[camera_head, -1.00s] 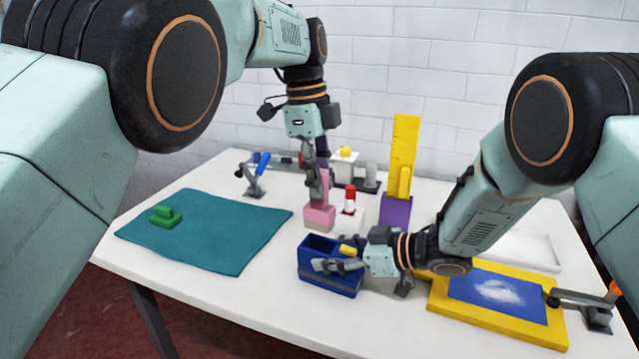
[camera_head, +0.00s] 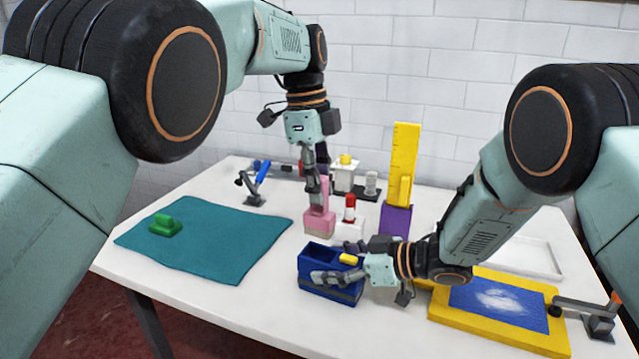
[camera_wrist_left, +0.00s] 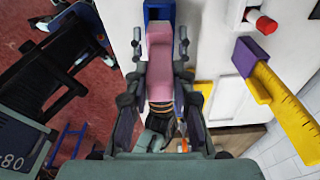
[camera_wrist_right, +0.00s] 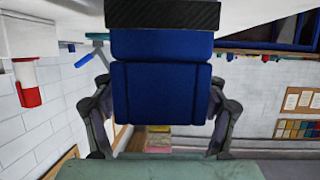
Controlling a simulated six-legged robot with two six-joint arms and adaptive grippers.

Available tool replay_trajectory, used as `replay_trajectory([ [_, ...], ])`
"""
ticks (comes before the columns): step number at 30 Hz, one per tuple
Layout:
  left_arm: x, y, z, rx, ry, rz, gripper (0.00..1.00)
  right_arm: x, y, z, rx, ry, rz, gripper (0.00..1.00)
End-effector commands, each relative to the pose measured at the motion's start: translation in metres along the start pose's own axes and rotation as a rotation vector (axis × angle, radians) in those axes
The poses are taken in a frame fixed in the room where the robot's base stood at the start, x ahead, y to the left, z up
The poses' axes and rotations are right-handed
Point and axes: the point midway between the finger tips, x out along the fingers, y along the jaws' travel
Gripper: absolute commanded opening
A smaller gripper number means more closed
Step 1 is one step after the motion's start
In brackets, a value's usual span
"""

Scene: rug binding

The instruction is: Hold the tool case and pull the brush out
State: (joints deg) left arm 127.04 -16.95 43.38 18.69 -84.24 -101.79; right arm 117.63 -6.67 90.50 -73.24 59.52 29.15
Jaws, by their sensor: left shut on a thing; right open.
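The tool case (camera_head: 316,283) is a dark blue open-topped box on the table, front and centre. My right gripper (camera_head: 338,262) is open, with its fingers on either side of the case; the right wrist view shows the blue case (camera_wrist_right: 162,92) filling the space between them. I cannot tell whether the brush touches the table.
A teal cloth (camera_head: 215,245) with a green block (camera_head: 166,224) lies left. A purple holder (camera_head: 396,219) with a yellow ruler (camera_head: 404,150) and a red-capped item (camera_head: 350,207) stand near the brush. A yellow board with a blue panel (camera_head: 498,298) lies right.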

Motion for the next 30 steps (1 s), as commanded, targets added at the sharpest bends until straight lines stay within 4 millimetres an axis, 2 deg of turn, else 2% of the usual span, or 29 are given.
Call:
replay_trajectory([
  [9, 0.000, 0.000, 0.000, 0.000, 0.000, 0.000, 0.00, 0.000, 0.000, -0.001, -0.001, 0.001, 0.000, 0.79],
  [13, 0.000, 0.000, 0.000, 0.000, 0.000, 0.000, 0.00, -0.009, 0.001, -0.001, 0.001, 0.001, 0.002, 0.79],
  [17, 0.000, 0.000, 0.000, 0.000, 0.000, 0.000, 0.00, -0.030, 0.001, -0.001, 0.002, 0.004, 0.004, 0.79],
  [24, 0.000, 0.000, 0.000, 0.000, 0.000, 0.000, 0.00, -0.080, 0.001, -0.002, 0.002, 0.004, 0.005, 0.79],
  [30, 0.000, 0.000, 0.000, 0.000, 0.000, 0.000, 0.00, -0.108, 0.001, -0.001, 0.001, 0.003, 0.003, 0.79],
])
